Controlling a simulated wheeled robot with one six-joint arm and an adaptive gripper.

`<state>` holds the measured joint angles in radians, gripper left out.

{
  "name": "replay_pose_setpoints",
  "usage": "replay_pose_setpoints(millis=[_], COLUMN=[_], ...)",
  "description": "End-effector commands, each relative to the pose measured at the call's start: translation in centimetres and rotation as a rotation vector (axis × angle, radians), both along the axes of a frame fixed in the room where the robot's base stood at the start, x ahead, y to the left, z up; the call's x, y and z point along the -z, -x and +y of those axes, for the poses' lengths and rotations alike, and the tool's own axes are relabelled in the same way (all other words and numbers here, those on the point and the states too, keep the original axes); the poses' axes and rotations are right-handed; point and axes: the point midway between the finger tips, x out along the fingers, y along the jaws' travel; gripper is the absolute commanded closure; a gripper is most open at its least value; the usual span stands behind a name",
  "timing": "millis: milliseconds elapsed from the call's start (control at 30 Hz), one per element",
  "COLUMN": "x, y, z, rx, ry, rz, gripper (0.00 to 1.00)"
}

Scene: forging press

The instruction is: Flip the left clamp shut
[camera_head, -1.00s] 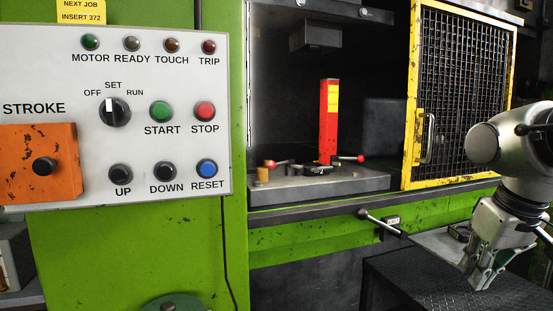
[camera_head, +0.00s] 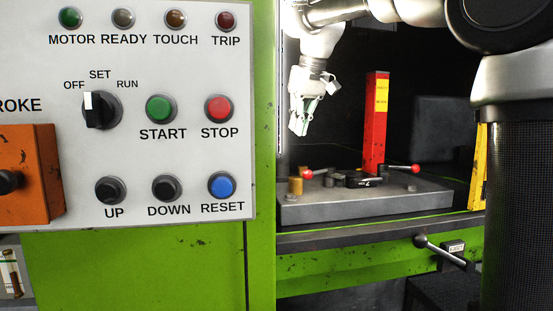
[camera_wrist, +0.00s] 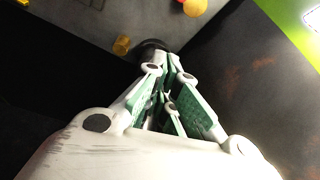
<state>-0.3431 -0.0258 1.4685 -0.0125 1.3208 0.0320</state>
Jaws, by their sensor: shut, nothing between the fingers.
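The left clamp shows as a lever with a red ball knob (camera_head: 308,174) on the left of the grey die plate (camera_head: 350,206). Its lever lies low and points left, beside a brass cylinder (camera_head: 296,186). The right clamp's red knob (camera_head: 415,168) is at the right of the plate. My gripper (camera_head: 298,132) is shut and empty, pointing down above the left knob and apart from it.
A tall red block (camera_head: 376,125) with a yellow label stands behind the clamps. The white control panel (camera_head: 140,70) and green press frame (camera_head: 263,150) border the opening on the left. A lever (camera_head: 440,249) sticks out below the bed at the right.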

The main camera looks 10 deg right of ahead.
Motion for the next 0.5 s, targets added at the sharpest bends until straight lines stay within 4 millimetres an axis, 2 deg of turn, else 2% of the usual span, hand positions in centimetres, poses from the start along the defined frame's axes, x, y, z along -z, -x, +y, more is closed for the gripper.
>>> replay_pose_setpoints(millis=[67,500], x=[-1.14,-0.51], y=[0.33,0.79], z=[-0.16,-0.36], rx=[0.004,0.009], ry=[-0.001,0.008], rz=[0.000,0.026], gripper=[1.00,1.00])
